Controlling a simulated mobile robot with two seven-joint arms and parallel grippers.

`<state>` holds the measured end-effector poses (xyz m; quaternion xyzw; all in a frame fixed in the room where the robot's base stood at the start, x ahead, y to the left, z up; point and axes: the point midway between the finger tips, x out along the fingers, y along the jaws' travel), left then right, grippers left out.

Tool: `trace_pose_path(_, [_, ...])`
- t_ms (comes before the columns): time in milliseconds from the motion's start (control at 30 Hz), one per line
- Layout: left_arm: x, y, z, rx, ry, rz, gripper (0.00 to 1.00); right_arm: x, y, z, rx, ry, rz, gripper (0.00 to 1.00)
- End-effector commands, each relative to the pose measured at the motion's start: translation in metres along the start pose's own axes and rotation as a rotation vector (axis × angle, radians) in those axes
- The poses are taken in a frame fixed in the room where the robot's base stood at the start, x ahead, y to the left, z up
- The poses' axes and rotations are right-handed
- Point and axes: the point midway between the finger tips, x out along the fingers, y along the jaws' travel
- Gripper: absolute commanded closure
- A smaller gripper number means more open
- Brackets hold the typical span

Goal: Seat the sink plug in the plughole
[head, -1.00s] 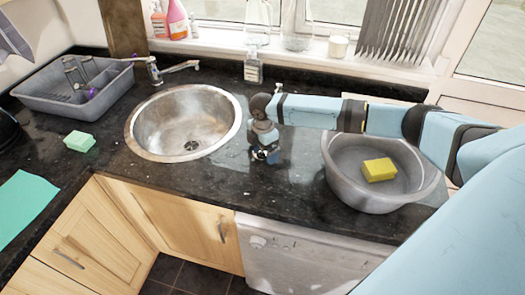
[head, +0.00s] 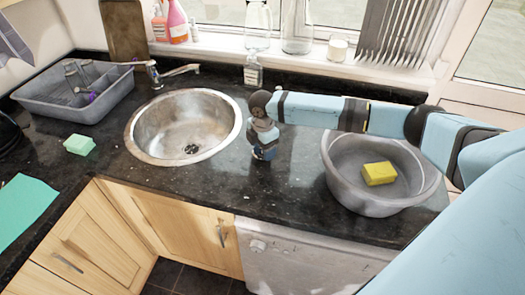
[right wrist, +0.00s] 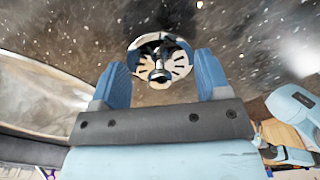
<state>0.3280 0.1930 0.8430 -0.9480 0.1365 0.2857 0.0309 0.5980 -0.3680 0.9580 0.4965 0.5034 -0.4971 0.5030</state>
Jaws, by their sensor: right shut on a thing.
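The sink plug (right wrist: 160,58) is a round, shiny metal disc with slots and a small knob. It shows between the blue fingers of my right gripper (right wrist: 161,66) in the right wrist view. My right gripper (head: 263,153) is shut on it, pointing down over the dark counter just right of the sink. In the head view I cannot make out the plug at the fingers. The round steel sink (head: 215,130) is empty. Its plughole (head: 191,149) shows as a dark spot in the floor of the bowl. My left gripper is not in view.
A grey basin (head: 345,190) with a yellow sponge (head: 379,173) stands right of my gripper. A tap (head: 178,71) and soap bottle (head: 253,72) stand behind the sink. A dish rack (head: 50,105), green sponge (head: 79,145) and green cloth (head: 22,205) lie left.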

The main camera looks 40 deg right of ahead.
Motion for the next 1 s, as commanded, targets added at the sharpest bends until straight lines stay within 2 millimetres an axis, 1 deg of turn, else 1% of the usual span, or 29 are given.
trace_pose_path(167, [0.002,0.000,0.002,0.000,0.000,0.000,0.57,-0.041,0.001,0.001,-0.002,0.000,0.006,0.54])
trace_pose_path(400, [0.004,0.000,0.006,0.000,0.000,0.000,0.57,-0.112,0.001,0.000,-0.001,0.001,0.007,0.54])
trace_pose_path(500, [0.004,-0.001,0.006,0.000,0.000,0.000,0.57,-0.136,0.001,0.000,-0.001,0.000,0.005,0.54])
trace_pose_path(600, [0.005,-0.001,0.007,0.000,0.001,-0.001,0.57,-0.155,0.000,0.000,-0.001,0.000,0.003,0.54])
trace_pose_path(700, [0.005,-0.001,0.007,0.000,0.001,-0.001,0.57,-0.169,0.001,0.000,0.000,0.000,0.003,0.54])
trace_pose_path(800, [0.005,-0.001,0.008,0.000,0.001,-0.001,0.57,-0.177,0.000,0.000,0.000,0.001,0.002,0.54])
trace_pose_path(1000, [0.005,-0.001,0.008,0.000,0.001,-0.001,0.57,-0.181,0.000,0.000,0.000,0.000,0.001,0.54])
